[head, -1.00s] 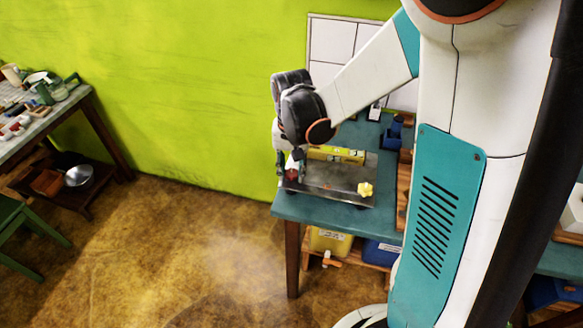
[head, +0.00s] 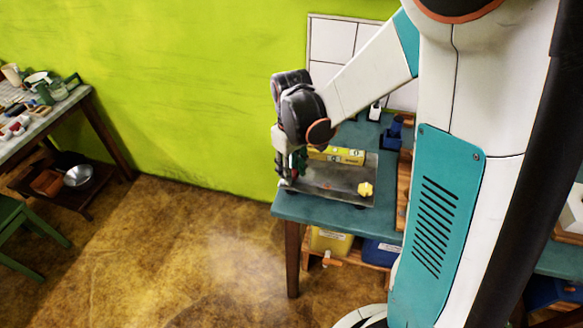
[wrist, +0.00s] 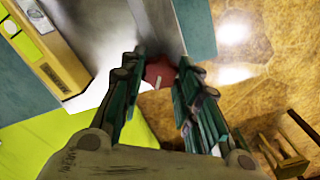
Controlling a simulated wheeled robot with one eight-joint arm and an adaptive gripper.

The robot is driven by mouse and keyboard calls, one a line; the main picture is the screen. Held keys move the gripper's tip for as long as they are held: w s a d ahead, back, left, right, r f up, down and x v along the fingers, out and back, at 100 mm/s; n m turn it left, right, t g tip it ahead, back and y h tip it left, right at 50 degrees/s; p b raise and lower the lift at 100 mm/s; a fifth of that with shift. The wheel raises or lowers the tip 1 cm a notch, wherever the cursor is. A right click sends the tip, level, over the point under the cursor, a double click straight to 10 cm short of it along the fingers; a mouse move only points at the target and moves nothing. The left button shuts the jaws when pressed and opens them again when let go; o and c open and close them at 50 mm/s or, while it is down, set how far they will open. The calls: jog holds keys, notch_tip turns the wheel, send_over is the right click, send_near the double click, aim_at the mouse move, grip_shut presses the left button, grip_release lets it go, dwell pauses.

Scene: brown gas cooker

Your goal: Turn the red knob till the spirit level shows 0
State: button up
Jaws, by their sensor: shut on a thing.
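The red knob (wrist: 159,72) sits between the fingertips of my gripper (wrist: 159,76) in the wrist view, at the edge of the grey metal plate (wrist: 125,22). My gripper is shut on it. In the head view my gripper (head: 290,172) reaches down at the plate's left corner and mostly hides the knob. The yellow spirit level (head: 347,156) lies along the back of the plate (head: 335,184); it also shows at the upper left of the wrist view (wrist: 50,48). Its reading is too small to tell.
A yellow knob (head: 365,189) is at the plate's front right. The plate stands on a teal-topped table (head: 325,212) against a green wall (head: 190,90). Blue items (head: 393,132) stand behind at the right.

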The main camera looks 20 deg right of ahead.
jog(key=shift+n, duration=0.3)
dwell(0.4)
jog(key=o, duration=1.1)
jog(key=shift+c, duration=0.2)
jog(key=shift+r, duration=0.1)
notch_tip(320, 180, up, 12)
